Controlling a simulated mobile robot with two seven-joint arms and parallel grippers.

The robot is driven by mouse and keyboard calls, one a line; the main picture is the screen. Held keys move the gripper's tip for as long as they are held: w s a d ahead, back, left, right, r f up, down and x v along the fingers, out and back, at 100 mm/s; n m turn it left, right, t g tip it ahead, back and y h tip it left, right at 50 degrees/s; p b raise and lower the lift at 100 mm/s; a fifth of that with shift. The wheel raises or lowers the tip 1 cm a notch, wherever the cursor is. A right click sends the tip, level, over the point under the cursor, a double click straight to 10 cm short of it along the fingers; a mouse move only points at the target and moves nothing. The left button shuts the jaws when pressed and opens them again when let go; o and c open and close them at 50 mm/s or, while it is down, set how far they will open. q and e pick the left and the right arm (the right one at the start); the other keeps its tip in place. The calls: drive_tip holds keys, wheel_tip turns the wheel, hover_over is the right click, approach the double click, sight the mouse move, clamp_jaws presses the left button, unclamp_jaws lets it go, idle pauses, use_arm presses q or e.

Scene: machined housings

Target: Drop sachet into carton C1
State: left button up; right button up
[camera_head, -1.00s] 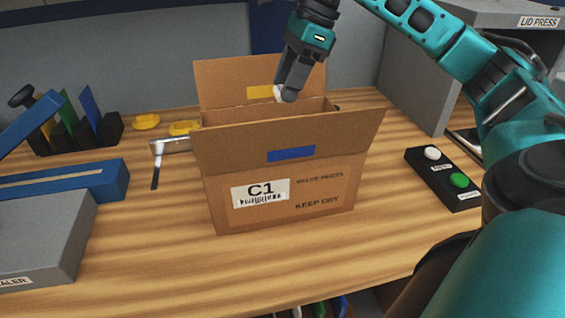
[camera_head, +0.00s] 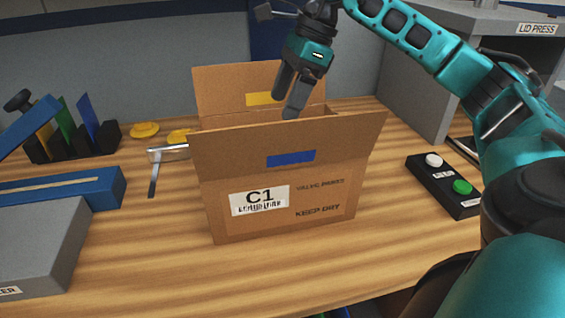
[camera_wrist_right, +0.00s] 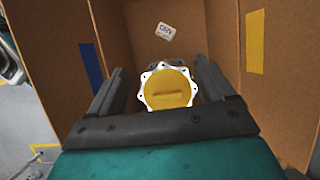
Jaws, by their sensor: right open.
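The cardboard carton C1 (camera_head: 330,200) stands open on the bench, with its front and back flaps raised. My right gripper (camera_head: 286,104) is over its opening, fingers apart and empty, pointing down. In the right wrist view, the small white sachet (camera_wrist_right: 165,32) with dark print shows against the carton's brown inside, beyond my open fingers (camera_wrist_right: 160,66). I cannot tell whether it lies still or is falling. A housing with a white scalloped rim and yellow cap (camera_wrist_right: 167,88) also shows inside the carton, below the fingers. My left gripper is out of view.
A button box (camera_head: 443,184) with white and green buttons is at right, before the grey lid press (camera_head: 425,80). A blue and grey sealer (camera_head: 45,240) is at left. Yellow caps (camera_head: 145,130) lie behind. Bench in front of the carton is clear.

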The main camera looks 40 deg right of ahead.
drive_tip(key=p+v, duration=0.2)
drive_tip(key=v, duration=1.1)
drive_tip(key=shift+p, duration=0.4)
drive_tip(key=shift+a+f, duration=0.1)
